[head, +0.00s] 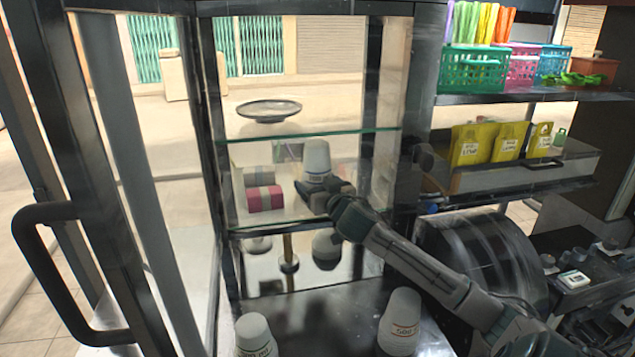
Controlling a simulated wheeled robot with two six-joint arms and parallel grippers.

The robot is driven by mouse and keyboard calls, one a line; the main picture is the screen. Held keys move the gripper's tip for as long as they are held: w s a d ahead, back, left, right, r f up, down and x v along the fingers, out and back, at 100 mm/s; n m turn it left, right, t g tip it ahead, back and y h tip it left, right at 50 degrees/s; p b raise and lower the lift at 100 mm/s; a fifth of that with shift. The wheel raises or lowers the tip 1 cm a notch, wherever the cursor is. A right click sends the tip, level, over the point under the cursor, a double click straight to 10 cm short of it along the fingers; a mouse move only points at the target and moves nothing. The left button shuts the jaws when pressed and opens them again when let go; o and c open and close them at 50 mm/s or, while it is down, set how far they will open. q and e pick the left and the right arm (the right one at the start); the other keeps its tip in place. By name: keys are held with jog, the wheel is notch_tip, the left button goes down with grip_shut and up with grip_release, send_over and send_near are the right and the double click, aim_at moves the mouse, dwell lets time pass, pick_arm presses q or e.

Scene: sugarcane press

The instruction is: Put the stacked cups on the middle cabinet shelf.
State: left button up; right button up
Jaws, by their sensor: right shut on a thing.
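A white stack of cups (316,157) is inside the glass cabinet, upright, above the middle glass shelf (290,222). My right gripper (322,190) reaches in from the right and is shut on the lower part of the stack. The gripper hides the stack's base, so I cannot tell whether it touches the shelf. Two more white cup stacks with printed labels stand on the cabinet floor, one at left (254,336) and one at right (400,322). My left gripper is not in view.
Pink and grey boxes (264,197) sit on the middle shelf left of the cups. A dark post (415,140) borders the right.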

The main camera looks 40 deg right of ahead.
jog(key=shift+f, duration=0.15)
jog(key=o, duration=1)
jog(key=shift+r, duration=0.2)
